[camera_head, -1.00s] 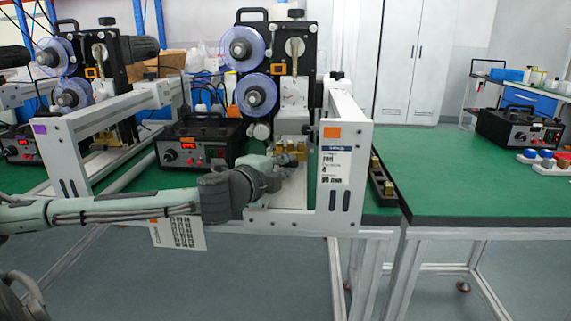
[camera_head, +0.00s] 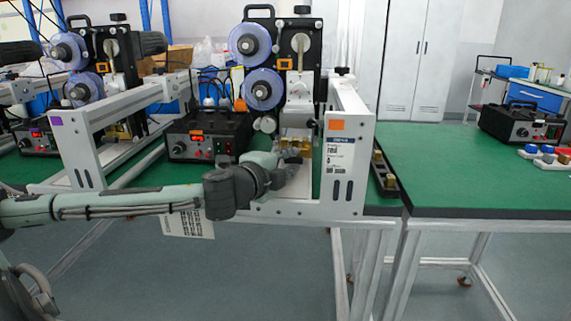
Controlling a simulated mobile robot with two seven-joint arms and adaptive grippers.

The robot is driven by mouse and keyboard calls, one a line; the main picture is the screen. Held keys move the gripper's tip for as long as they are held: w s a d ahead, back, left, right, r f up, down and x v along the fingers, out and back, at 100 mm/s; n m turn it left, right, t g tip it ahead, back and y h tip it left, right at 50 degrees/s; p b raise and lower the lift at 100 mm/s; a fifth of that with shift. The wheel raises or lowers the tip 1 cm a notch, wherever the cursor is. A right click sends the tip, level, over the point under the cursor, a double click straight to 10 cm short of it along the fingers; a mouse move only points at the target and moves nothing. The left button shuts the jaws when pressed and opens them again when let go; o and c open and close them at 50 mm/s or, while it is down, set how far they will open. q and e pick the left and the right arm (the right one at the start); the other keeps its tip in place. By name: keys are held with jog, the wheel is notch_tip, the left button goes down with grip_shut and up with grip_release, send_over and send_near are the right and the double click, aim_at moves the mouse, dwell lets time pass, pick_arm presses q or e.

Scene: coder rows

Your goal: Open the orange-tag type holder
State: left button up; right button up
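The orange tag (camera_head: 337,125) is on the white frame post of the nearer coder. Its type holder, a brass-coloured block (camera_head: 298,145), sits low at the front of that machine, below a metal block. The block looks partly hidden behind my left gripper (camera_head: 288,165). My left arm comes in from the left, and the gripper is right at the front of the holder, pointing at it. The fingers are small and dark against the machine, so I cannot tell whether they are open, shut or touching the holder. My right gripper is not in view.
A second coder with a purple tag (camera_head: 56,121) stands to the left. A black control box (camera_head: 208,135) is beside the nearer coder. A dark rail with brass blocks (camera_head: 382,175) lies right of the frame post. The green table (camera_head: 465,175) on the right is mostly clear.

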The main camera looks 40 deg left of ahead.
pick_arm(q)
jog(key=shift+s, duration=0.55)
jog(key=shift+d+v, duration=0.25)
jog(key=shift+v, duration=2.8)
jog(key=shift+a+r, duration=0.15)
jog(key=shift+a, duration=0.05)
jog(key=shift+s, duration=0.1)
